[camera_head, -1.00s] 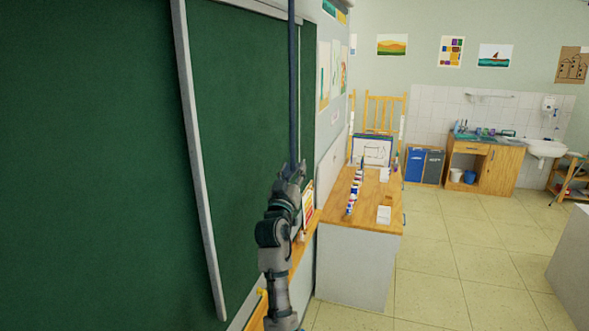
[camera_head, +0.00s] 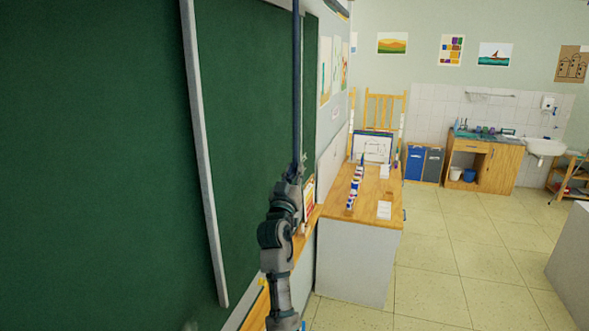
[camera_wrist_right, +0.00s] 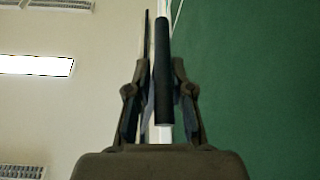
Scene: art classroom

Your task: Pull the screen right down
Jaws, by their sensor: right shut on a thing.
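A long dark blue pole (camera_head: 297,90) comes down from above the top edge of the head view, in front of the green board (camera_head: 245,120). My right gripper (camera_head: 292,182) is shut on its lower end. In the right wrist view a dark rod (camera_wrist_right: 163,75) stands between the fingers of my right gripper (camera_wrist_right: 158,100). The screen cannot be made out with certainty; a pale strip (camera_head: 272,4) shows at the top of the head view, and the pole's upper end is out of that view. My left gripper is not in view.
A pale vertical rail (camera_head: 203,150) crosses the board. A wooden ledge (camera_head: 308,222) runs below it. A wooden-topped cabinet (camera_head: 368,205) with paints stands just right of my right arm. The tiled floor (camera_head: 448,250) beyond is clear.

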